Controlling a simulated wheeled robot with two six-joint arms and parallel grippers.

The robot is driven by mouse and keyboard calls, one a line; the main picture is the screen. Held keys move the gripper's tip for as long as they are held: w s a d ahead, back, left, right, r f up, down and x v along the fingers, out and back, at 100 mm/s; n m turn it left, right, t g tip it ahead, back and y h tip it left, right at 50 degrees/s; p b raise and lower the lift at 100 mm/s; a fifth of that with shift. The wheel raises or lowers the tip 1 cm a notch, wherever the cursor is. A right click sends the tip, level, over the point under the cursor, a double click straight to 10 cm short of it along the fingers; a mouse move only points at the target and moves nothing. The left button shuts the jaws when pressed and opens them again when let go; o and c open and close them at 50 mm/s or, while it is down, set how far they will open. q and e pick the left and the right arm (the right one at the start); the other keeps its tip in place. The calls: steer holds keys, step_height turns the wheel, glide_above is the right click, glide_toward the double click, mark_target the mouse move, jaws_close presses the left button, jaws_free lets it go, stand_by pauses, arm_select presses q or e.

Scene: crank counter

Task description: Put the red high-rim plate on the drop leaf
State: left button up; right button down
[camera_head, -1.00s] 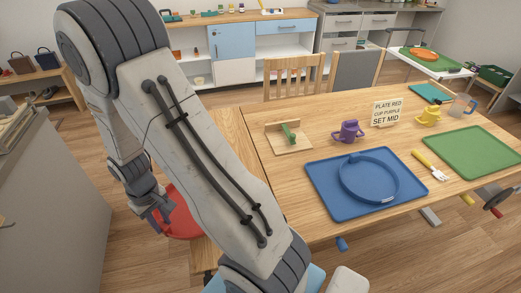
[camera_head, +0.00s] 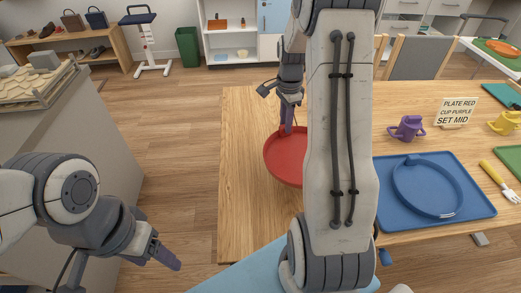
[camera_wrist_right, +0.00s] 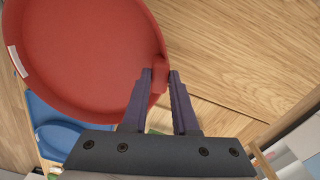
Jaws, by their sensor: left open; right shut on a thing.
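The red high-rim plate (camera_head: 285,158) hangs over the left part of the wooden table, partly hidden by my right arm. My right gripper (camera_head: 287,124) is shut on its rim; the right wrist view shows the plate (camera_wrist_right: 85,50) with its rim between the fingertips (camera_wrist_right: 160,76). The plate looks roughly level; whether it touches the wood I cannot tell. The drop leaf (camera_head: 240,190) is the bare wooden left end of the table; a seam shows in the wrist view. My left gripper (camera_head: 163,256) is open and empty, left of the leaf and apart from it.
A blue tray (camera_head: 470,212) with a blue ring-like plate (camera_head: 400,190) lies right of my arm. A purple cup (camera_head: 408,127), a sign (camera_head: 456,112) and a yellow cup (camera_head: 505,123) stand behind. A grey counter (camera_head: 85,130) is at left. The leaf's left strip is clear.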

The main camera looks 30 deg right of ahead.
steer(key=d+m, duration=0.2)
steer(key=d+r+m, duration=0.1)
steer(key=shift+s+d, duration=0.15)
steer(key=shift+s, duration=0.15)
steer(key=shift+f+m, duration=0.1)
steer(key=shift+m, duration=0.2)
steer(key=shift+a+f, duration=5.35)
steer(key=shift+a, duration=0.25)
steer(key=shift+f, duration=0.1)
steer(key=c, duration=0.7)
jaws_free()
